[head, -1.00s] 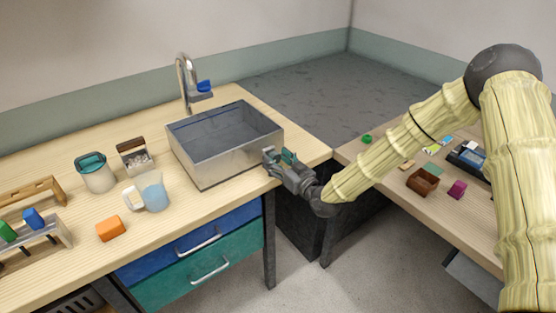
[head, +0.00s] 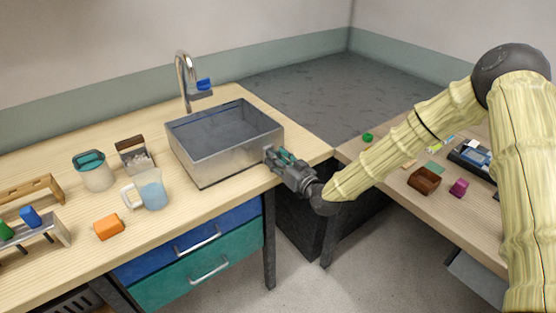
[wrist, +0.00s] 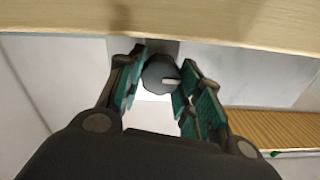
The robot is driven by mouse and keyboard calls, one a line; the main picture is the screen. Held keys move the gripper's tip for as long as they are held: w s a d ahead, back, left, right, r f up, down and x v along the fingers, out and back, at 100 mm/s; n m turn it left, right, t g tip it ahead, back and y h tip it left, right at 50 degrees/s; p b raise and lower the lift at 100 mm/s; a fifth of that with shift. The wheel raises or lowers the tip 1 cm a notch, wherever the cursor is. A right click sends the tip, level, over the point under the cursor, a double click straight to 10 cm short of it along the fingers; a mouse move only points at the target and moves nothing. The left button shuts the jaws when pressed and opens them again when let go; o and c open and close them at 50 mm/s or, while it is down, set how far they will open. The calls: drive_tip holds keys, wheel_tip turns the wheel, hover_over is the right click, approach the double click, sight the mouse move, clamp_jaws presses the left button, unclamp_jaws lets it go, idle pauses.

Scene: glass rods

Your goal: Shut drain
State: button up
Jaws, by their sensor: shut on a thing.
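The metal sink (head: 212,163) stands on the wooden counter. In the wrist view a dark round knob (wrist: 157,76) with a pale mark is on the sink's outer side. My gripper (head: 278,158) is at the sink's right side wall, near the counter's right end. In the wrist view its green-padded fingers (wrist: 162,80) are on both sides of the knob, shut on it. The pale mark points to the right in that view. In the head view the knob is hidden by my gripper. The drain inside the sink cannot be made out.
A tap (head: 183,78) with a blue handle (head: 204,84) stands behind the sink. A jug (head: 151,190), a lidded canister (head: 96,172) and an orange block (head: 109,227) are to its left. A second table (head: 395,205) with small items is at the right, beyond a gap.

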drive_tip(key=o, duration=1)
drive_tip(key=v, duration=1.2)
